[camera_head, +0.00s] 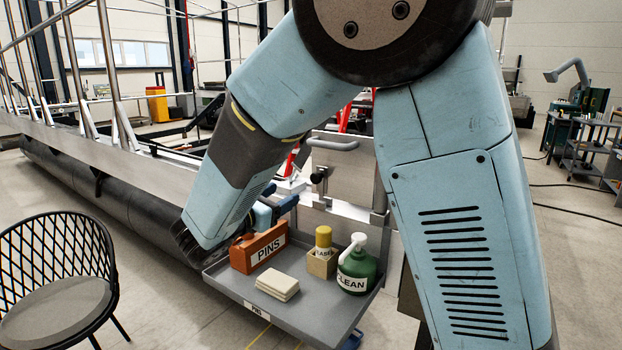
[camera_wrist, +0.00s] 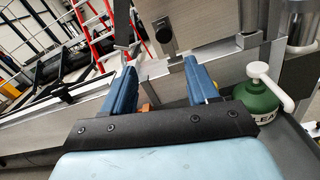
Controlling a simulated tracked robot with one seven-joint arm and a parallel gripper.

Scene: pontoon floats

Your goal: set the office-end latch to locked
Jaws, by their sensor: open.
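A grey metal gate panel (camera_head: 343,165) stands at the end of the pontoon walkway, behind the tray. A black knob on a plate (camera_head: 320,177) is at the panel's left edge, probably the latch; I cannot read its setting. The knob also shows at the top of the wrist view (camera_wrist: 165,30), beyond my fingers. My gripper (camera_head: 291,208) has blue fingers and is open, with nothing between them. It is above the tray's back edge, in front of and below the knob, apart from it. In the wrist view my gripper (camera_wrist: 160,72) points toward the panel's lower frame.
A grey tray (camera_head: 225,278) holds an orange PINS box (camera_head: 258,248), pale pads (camera_head: 277,284), a yellow-capped bottle in a small box (camera_head: 322,255) and a green CLEAN pump bottle (camera_head: 357,268). A black chair (camera_head: 55,270) stands left. A red ladder (camera_wrist: 97,30) is behind.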

